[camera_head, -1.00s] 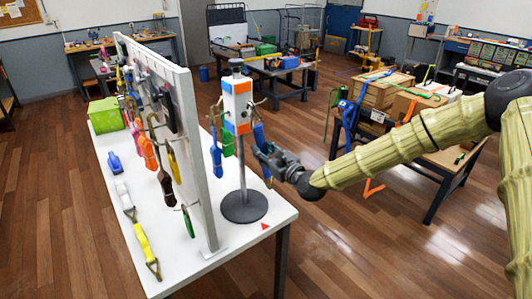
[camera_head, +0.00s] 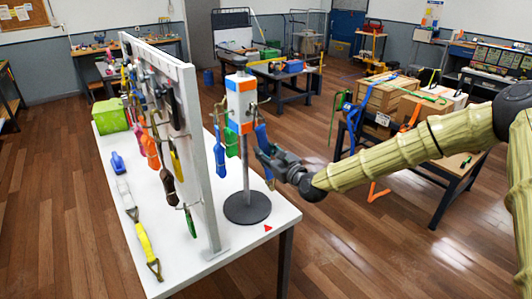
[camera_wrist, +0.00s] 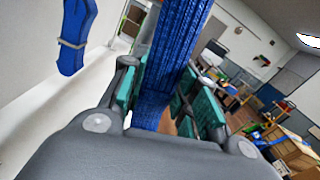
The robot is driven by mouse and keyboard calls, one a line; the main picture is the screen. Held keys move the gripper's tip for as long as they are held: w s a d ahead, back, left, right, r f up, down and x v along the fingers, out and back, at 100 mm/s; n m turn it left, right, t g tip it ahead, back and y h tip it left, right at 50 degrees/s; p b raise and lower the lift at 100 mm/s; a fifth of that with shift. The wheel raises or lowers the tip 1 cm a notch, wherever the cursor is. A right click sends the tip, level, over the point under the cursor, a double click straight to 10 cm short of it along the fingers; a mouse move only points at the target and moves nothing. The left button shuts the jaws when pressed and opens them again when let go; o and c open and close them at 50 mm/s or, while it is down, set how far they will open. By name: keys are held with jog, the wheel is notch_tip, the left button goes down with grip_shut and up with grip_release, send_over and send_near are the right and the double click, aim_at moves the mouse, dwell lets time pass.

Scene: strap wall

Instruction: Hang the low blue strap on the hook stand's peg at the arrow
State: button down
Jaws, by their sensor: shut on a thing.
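The grey hook stand (camera_head: 240,110), a post with white and orange faces on a round dark base, stands on the white table. My gripper (camera_head: 263,155) is at its right side, shut on a blue strap (camera_head: 261,136). In the wrist view the strap (camera_wrist: 180,45) runs between the teal finger pads (camera_wrist: 165,100). Its upper end lies close to the stand's right-hand peg (camera_head: 264,103); I cannot tell whether it touches. Another blue strap (camera_head: 218,152) and a green strap (camera_head: 231,142) hang on the stand's left side. A red arrow (camera_head: 267,228) lies on the table before the base.
The white panel (camera_head: 198,150) with many hung straps stands left of the hook stand. A yellow strap (camera_head: 146,244) and a lime box (camera_head: 111,115) are on the white table (camera_head: 225,265). Wooden boxes (camera_head: 388,95) stand on a bench at right. Floor between is open.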

jog(key=c, duration=1)
grip_release()
jog(key=shift+s+r+p, duration=0.1)
jog(key=shift+r+p, duration=0.25)
jog(key=shift+p, duration=0.3)
jog(key=shift+s+d+r+p, duration=0.35)
jog(key=shift+r+p, duration=0.15)
jog(key=shift+p, duration=0.35)
jog(key=b+v, duration=0.2)
jog(key=v, duration=0.7)
jog(key=s+d+f+m+t+h+b, duration=0.1)
jog(key=s+d+f+h+b, duration=0.1)
jog(key=f, duration=0.6)
jog(key=s+d+f+m+t+h+b, duration=0.1)
jog(key=s+d+f+m+b, duration=0.1)
jog(key=f, duration=0.6)
jog(key=s+d+f+m+h+b, duration=0.1)
jog(key=s+f+b, duration=0.3)
jog(key=f, duration=0.5)
jog(key=shift+s+d+m+t+h, duration=0.4)
jog(key=shift+s+m+h, duration=0.1)
jog(key=shift+m+h, duration=0.25)
